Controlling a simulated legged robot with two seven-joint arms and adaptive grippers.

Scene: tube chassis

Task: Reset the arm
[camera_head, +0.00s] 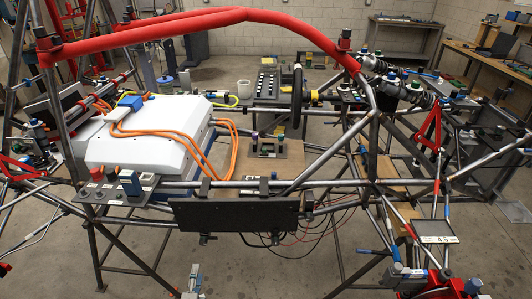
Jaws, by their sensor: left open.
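My left gripper (193,278) shows small at the bottom edge, left of the middle. It is open, nothing shows between its fingers, and it is apart from the chassis. The rest of the left arm is out of view below. I do not see my right gripper. The tube chassis (300,185) fills most of the view beyond the gripper, with a red padded bar (200,20) arching over its top.
A white box (140,140) with orange cables (180,135) sits in the chassis at left. A dark plate (237,214) hangs from the front tube. A small sign (433,231) is at right. Workbenches (485,60) stand behind. Bare floor (240,265) shows around the gripper.

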